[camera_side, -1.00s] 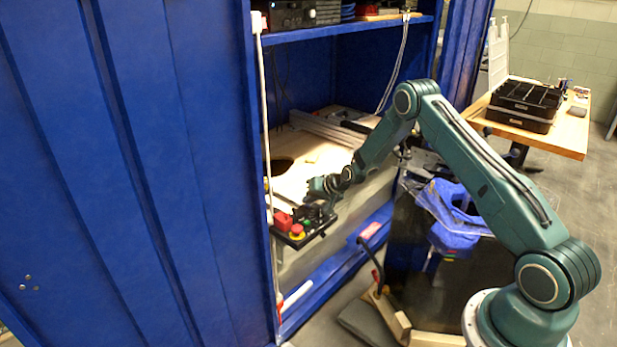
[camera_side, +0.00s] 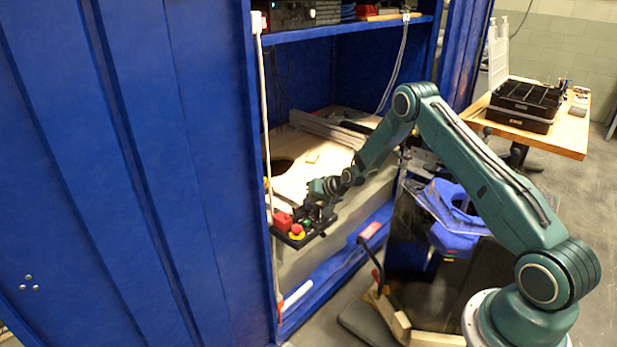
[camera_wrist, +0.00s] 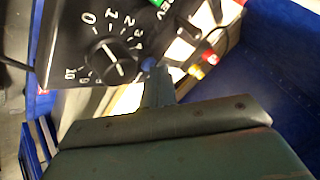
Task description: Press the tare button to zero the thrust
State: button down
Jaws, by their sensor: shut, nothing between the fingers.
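The black control box (camera_side: 296,236) sits at the cabinet's front opening, with a red block and a red mushroom button on a yellow ring. In the wrist view its panel (camera_wrist: 66,38) shows a numbered dial (camera_wrist: 112,60) and a small blue button (camera_wrist: 149,63) beside the dial. No label for a tare button is readable. My gripper (camera_wrist: 156,82) is shut and empty. Its tip is right at the blue button, overlapping its lower edge; I cannot tell whether it touches. In the side view my gripper (camera_side: 319,211) reaches down to the box and hides part of its panel.
A green button (camera_wrist: 161,3) is partly in view above the blue one. The blue cabinet wall (camera_side: 140,170) stands close on the left, and its shelf (camera_side: 345,27) is above my arm. A wooden board (camera_side: 300,172) lies inside. A table (camera_side: 565,133) stands at the back right.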

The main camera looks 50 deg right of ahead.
jog(key=shift+r, duration=0.75)
jog(key=shift+r, duration=0.15)
jog(key=shift+r, duration=2.35)
